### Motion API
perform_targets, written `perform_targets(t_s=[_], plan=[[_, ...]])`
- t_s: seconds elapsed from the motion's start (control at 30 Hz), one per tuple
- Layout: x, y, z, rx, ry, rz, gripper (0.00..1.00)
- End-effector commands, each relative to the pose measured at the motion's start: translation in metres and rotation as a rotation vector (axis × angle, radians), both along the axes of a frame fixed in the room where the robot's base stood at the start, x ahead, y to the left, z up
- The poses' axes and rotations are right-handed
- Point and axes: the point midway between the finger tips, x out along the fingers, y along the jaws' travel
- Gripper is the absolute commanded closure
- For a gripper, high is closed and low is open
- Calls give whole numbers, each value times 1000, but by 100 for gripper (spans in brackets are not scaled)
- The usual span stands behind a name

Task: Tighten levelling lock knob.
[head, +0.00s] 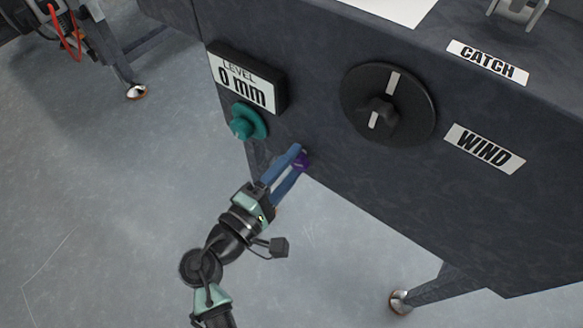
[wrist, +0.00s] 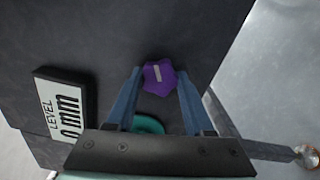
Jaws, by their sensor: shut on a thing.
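The purple lobed knob (wrist: 158,77) sits on the dark machine panel, with a pale bar mark on its face. My gripper (wrist: 158,83) has its two blue fingers on either side of the knob and is shut on it. In the head view the knob (head: 301,160) shows at the fingertips of my gripper (head: 297,161), near the panel's lower edge, partly hidden by the fingers. The teal knob (head: 247,122) is up and to the left of it. The level display (head: 243,82) above reads "0 mm".
A large black dial (head: 388,104) is on the panel to the right, beside the labels CATCH (head: 487,62) and WIND (head: 484,148). A machine leg with a round foot (head: 401,301) stands at lower right. The floor around my arm is clear.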

Motion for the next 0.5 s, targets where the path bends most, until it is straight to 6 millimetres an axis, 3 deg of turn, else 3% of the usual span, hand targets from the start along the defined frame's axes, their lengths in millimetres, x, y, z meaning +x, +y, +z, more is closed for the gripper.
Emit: perform_targets(t_s=[0.5], plan=[[0,1,-4,328,-236,1,100]])
